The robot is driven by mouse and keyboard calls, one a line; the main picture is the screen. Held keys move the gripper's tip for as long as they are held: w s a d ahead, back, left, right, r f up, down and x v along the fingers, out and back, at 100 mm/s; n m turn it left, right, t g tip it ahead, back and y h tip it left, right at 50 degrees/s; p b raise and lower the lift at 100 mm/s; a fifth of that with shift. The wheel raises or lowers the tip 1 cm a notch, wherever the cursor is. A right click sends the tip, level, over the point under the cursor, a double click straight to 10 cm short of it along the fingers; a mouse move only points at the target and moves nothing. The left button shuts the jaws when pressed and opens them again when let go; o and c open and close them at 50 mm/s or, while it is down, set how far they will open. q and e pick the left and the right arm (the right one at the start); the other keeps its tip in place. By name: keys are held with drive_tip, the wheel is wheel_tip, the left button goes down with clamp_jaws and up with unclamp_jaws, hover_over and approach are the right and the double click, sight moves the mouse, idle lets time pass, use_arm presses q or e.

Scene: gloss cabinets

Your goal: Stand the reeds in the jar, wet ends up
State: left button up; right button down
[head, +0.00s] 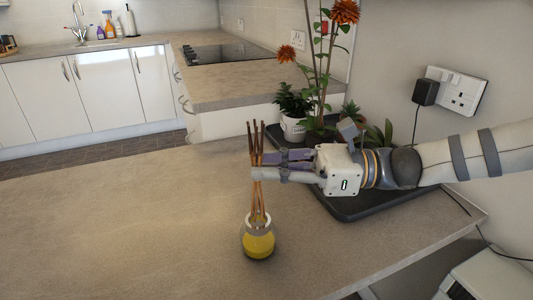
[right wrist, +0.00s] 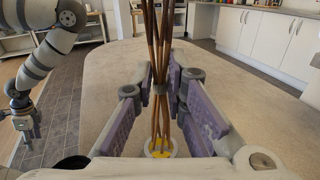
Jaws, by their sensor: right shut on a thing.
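The reeds (head: 262,196) are a bundle of thin brown sticks standing nearly upright, their dark ends at the top. The jar (head: 258,246), with yellow contents and a pale rim, stands on the worktop. The lower reed ends meet the jar's mouth; how deep they reach is hidden. My right gripper (head: 257,166) comes in from the right and is shut around the reeds' middle, above the jar. The right wrist view shows the reeds (right wrist: 161,45) between its purple pads and the jar (right wrist: 160,148) below. My left gripper (right wrist: 24,120) hangs at the left there, its jaws unclear.
A black tray (head: 347,212) with potted plants (head: 293,128) and tall orange flowers (head: 345,12) lies behind my right gripper. A wall socket (head: 460,92) with a plug is at right. The worktop (head: 120,225) left of the jar is clear.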

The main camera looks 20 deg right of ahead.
drive_tip(key=shift+f+b, duration=0.95)
drive_tip(key=shift+f, duration=1.85)
use_arm(q)
drive_tip(key=s+f, duration=0.2)
drive_tip(key=shift+s+f+g, duration=0.2)
drive_tip(key=shift+f+g, duration=0.1)
drive_tip(key=shift+g, duration=0.1)
use_arm(e)
drive_tip(key=shift+c, duration=2)
unclamp_jaws()
use_arm(q)
drive_tip(key=shift+t, duration=0.8)
drive_tip(key=w+r+p, duration=0.3)
drive_tip(key=w+r, duration=0.1)
use_arm(e)
drive_tip(key=v, duration=1.1)
